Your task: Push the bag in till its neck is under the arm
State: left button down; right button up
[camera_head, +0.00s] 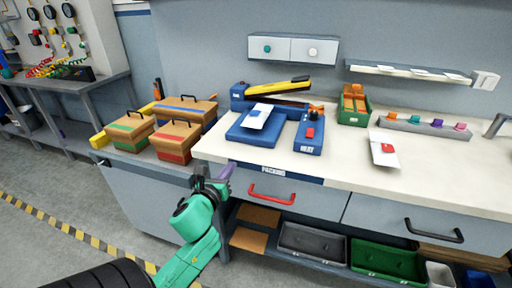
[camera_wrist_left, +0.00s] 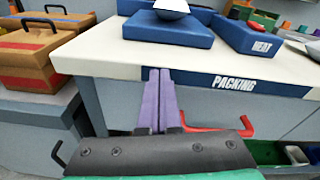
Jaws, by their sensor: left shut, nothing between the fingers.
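A white bag (camera_head: 258,116) lies on the blue platform (camera_head: 243,133) of the sealer on the white bench. The sealer's yellow and black arm (camera_head: 280,87) is raised behind the bag. How the bag's neck lies relative to the arm is too small to tell. My left gripper (camera_head: 225,172) is shut and empty, low in front of the bench's front edge, apart from the bag. In the left wrist view its purple fingers (camera_wrist_left: 158,100) lie together before the PACKING label, with the bag (camera_wrist_left: 172,8) beyond on the platform (camera_wrist_left: 165,30). My right gripper is not in view.
A blue box marked HEAT (camera_head: 309,134) stands right of the platform. A second white packet (camera_head: 383,150) with a red patch lies farther right. Brown cases (camera_head: 174,140) stand at the left. A red drawer handle (camera_head: 272,193) juts out below the bench edge.

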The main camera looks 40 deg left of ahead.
aim_at(251, 127)
pick_arm(q)
notch_tip(251, 127, up, 6)
jog(key=d+m+t, duration=0.1)
jog(key=d+m, duration=0.1)
jog(key=x, duration=0.8)
jog(key=a+p+x, duration=0.1)
jog(key=x, duration=0.4)
jog(key=shift+s, duration=0.1)
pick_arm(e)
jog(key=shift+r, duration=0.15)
pick_arm(q)
jog(key=shift+w, duration=0.3)
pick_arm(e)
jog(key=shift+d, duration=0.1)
